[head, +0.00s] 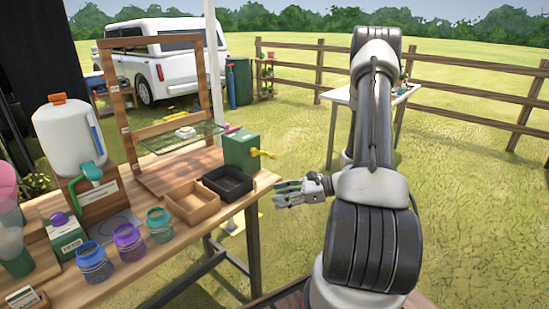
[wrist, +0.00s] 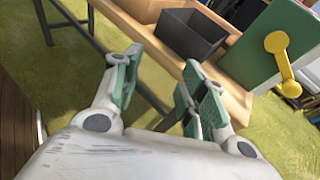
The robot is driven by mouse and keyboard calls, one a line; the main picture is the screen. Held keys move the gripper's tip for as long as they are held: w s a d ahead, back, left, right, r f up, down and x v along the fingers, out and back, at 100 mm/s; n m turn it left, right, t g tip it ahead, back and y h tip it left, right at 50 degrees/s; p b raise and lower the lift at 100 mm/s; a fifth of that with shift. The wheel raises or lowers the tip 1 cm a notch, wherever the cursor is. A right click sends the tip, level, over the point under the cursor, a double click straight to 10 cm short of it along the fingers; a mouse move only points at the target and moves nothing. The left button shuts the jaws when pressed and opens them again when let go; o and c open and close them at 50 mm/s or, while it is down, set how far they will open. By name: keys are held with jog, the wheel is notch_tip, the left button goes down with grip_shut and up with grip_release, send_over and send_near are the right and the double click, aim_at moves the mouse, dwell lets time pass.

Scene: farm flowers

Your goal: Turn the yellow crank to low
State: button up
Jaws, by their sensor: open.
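The yellow crank (head: 262,153) sticks out from the right side of a green box (head: 240,151) at the right end of the wooden table. In the wrist view the crank (wrist: 281,62) has a round hub on the face of the green box (wrist: 262,45), with its arm running downward to a knob near the right edge. My gripper (head: 278,193) is open and empty, just off the table's right edge and below the crank. In the wrist view my gripper's green-padded fingers (wrist: 160,90) are apart, to the left of the crank and not touching it. No low marking is readable.
A black tray (head: 228,184) and a wooden tray (head: 192,202) stand beside the green box. Several jars, including a teal one (head: 160,226), stand on the wooden table (head: 215,222). A wooden frame with a mesh shelf (head: 180,137) stands behind. Grass lies open right of the table.

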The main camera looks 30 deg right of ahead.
aim_at(274, 157)
jog(key=w+d+r+m+t+h, duration=0.2)
jog(key=w+d+m+t+h, duration=0.4)
jog(key=w+d+m+t, duration=0.5)
jog(key=w+a+n+g, duration=0.1)
jog(key=w, duration=0.2)
jog(key=w+a+n+g, duration=0.1)
jog(key=w, duration=0.1)
jog(key=w+a+n, duration=0.1)
jog(key=w, duration=0.2)
jog(key=shift+w+r+g+y, duration=0.3)
jog(key=shift+w+g, duration=0.05)
jog(key=shift+g, duration=0.05)
jog(key=shift+w+a, duration=0.15)
jog(key=shift+w, duration=0.2)
grip_shut()
